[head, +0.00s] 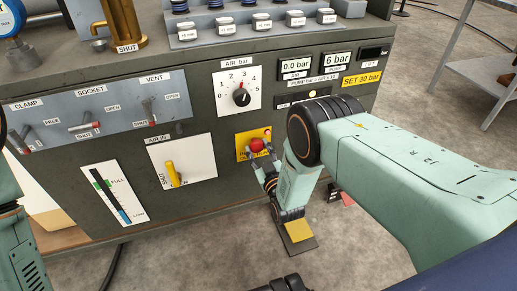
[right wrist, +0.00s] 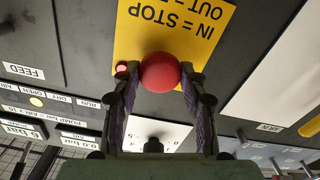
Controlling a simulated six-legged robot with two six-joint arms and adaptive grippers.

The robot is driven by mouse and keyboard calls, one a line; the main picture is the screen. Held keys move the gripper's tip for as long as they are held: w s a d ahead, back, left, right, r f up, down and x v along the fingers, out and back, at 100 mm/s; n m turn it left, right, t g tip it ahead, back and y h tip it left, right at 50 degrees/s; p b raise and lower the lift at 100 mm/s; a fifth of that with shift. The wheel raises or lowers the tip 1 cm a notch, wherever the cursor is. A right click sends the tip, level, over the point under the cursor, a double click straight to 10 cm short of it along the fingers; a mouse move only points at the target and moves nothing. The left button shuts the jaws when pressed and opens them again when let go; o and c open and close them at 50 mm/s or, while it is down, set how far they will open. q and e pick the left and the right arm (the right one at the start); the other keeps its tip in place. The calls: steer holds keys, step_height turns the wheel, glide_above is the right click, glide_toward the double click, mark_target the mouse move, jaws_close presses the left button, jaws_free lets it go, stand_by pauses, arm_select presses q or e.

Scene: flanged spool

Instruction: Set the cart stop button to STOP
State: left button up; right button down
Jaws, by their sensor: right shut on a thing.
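The cart stop button (head: 257,145) is a red round knob on a yellow label plate (head: 241,141) low on the grey panel. In the right wrist view the red knob (right wrist: 160,73) sits between my fingertips, and the plate (right wrist: 135,35) reads "IN = STOP" and "OUT =", with the rest cut off. My right gripper (head: 261,160) is shut on the knob from the front. I cannot tell whether the knob is in or out. My left gripper is not in view; only part of my left arm shows at the left edge.
A small red lamp (head: 267,132) sits beside the knob. Above is the AIR bar dial (head: 242,97); left is the AIR IN plate with a yellow handle (head: 172,173). CLAMP, SOCKET and VENT levers (head: 85,124) stand further left. A yellow-topped pedal (head: 298,231) lies on the floor below.

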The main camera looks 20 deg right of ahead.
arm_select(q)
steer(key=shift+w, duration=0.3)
arm_select(e)
steer(key=shift+w+r, duration=0.2)
steer(key=shift+w, duration=0.05)
steer(key=c, duration=1.2)
jaws_free()
steer(key=o, duration=0.3)
steer(key=shift+w+f, duration=0.1)
steer(key=shift+f, duration=0.1)
steer(key=shift+o, duration=0.8)
steer(key=shift+s+r, duration=0.15)
steer(key=shift+s, duration=0.1)
